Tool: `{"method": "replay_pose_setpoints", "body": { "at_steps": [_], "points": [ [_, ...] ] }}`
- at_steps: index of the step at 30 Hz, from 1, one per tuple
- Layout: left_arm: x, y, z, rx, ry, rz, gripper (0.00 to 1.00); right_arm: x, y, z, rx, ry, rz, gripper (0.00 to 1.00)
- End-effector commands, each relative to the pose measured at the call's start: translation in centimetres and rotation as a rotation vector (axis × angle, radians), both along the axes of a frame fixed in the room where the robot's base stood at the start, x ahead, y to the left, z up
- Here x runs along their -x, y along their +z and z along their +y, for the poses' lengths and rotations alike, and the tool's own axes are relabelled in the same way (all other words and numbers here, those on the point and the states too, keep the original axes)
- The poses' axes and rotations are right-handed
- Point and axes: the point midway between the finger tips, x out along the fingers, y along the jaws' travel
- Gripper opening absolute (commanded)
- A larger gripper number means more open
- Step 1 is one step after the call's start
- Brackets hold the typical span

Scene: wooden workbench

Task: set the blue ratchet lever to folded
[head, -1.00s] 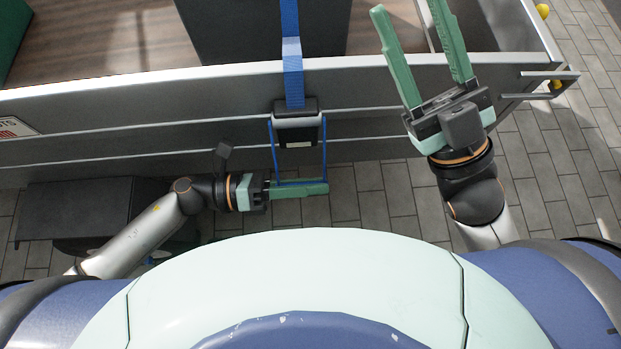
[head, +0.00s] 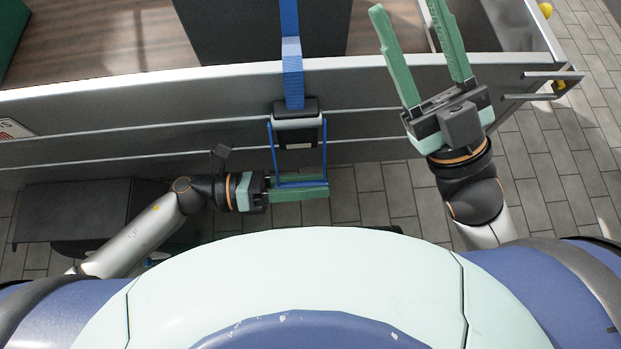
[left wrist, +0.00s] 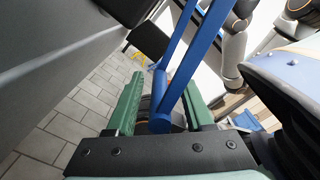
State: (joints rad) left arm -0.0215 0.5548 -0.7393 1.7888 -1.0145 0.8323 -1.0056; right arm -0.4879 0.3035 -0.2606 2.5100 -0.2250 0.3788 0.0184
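The blue ratchet lever (head: 325,150) is a thin U-shaped frame with a crossbar. It stands out from the black and grey ratchet body (head: 297,108) on the truck-bed-like grey side wall, towards me. My left gripper (head: 312,188) is at the crossbar end, with a finger on either side of the bar. In the left wrist view the blue crossbar (left wrist: 160,100) lies between the green fingers, with gaps beside it, so the gripper is open around it. My right gripper (head: 415,45) is open and empty, up at the right above the wall's edge.
A blue strap (head: 291,70) runs up from the ratchet past a dark box (head: 235,35) on the wooden deck. The grey side wall (head: 150,90) spans the view. A metal handle (head: 550,85) juts out at the right. Paved floor lies below.

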Motion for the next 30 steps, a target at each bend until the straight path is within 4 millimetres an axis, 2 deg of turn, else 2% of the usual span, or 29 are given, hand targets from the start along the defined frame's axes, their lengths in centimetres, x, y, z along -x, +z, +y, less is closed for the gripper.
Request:
{"method": "replay_pose_setpoints", "body": {
  "at_steps": [6,10,21,25,30],
  "points": [
    [0.0,0.0,0.2,-0.001,0.001,0.0,0.52,0.0,0.0,0.0,0.002,0.001,0.0,0.5],
    [0.0,0.0,1.4,-0.004,0.002,0.002,0.52,0.0,0.2,0.0,0.005,0.002,0.001,0.5],
    [0.0,0.0,9.0,-0.005,0.001,0.003,0.52,0.1,1.6,-0.2,-0.006,0.009,-0.004,0.5],
    [0.0,0.0,11.0,-0.003,0.001,0.003,0.52,0.1,1.8,-0.2,-0.009,0.009,-0.004,0.5],
    [0.0,0.0,12.4,-0.001,-0.001,0.0,0.52,0.1,1.9,-0.2,-0.01,0.009,-0.005,0.5]
  ]
}}
